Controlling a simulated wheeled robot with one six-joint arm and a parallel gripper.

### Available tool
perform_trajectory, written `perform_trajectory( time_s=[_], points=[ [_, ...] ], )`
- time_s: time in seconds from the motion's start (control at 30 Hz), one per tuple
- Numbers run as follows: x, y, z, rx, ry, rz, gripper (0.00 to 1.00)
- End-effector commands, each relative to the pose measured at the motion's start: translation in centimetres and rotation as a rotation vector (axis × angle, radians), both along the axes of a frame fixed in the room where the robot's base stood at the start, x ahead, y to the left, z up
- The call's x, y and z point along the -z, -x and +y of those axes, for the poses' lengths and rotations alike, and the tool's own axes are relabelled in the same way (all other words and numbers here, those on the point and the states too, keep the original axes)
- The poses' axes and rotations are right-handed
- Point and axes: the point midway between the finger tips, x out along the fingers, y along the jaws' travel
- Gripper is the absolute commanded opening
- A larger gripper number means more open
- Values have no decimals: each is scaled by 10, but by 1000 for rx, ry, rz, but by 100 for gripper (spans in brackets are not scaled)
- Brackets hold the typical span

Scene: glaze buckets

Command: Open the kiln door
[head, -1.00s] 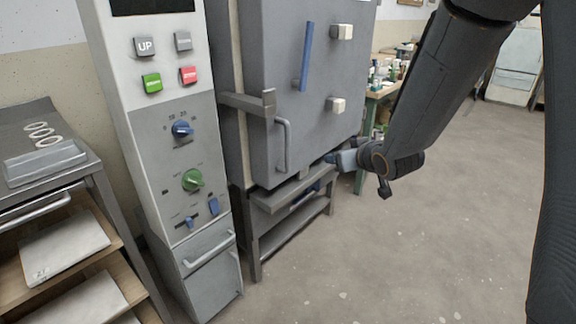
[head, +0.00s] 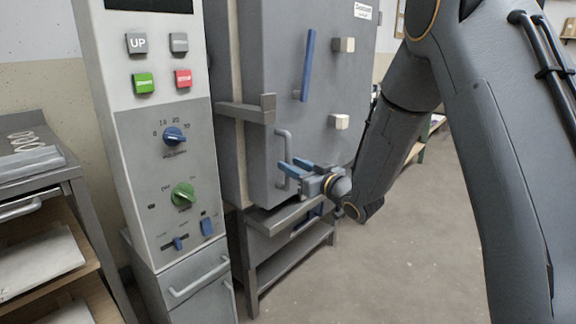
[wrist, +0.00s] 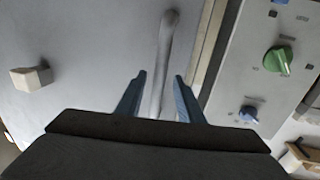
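The kiln door (head: 320,85) is a grey panel, and it looks shut. It bears a vertical grey bar handle (head: 283,158) low on its left side and a blue lever (head: 307,65) above. My gripper (head: 292,168) is at the bar handle, its blue fingers open and pointing left. In the wrist view the handle (wrist: 164,60) runs between the two open fingers, with a gap to each side. The gripper body hides the handle's near end there.
A control panel (head: 165,215) with buttons and knobs stands just left of the kiln. A grey latch bar (head: 245,111) juts at the door's left edge. Two pale blocks (head: 343,45) sit on the door. A shelf cart (head: 50,200) is far left; the floor at right is clear.

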Motion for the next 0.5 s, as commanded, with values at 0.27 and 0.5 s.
perform_trajectory(
  time_s=[0.27, 0.5],
  points=[
    [0, -19, 17, 0, 0, 0, 34],
    [0, -21, 17, 1, 1, 1, 34]
  ],
)
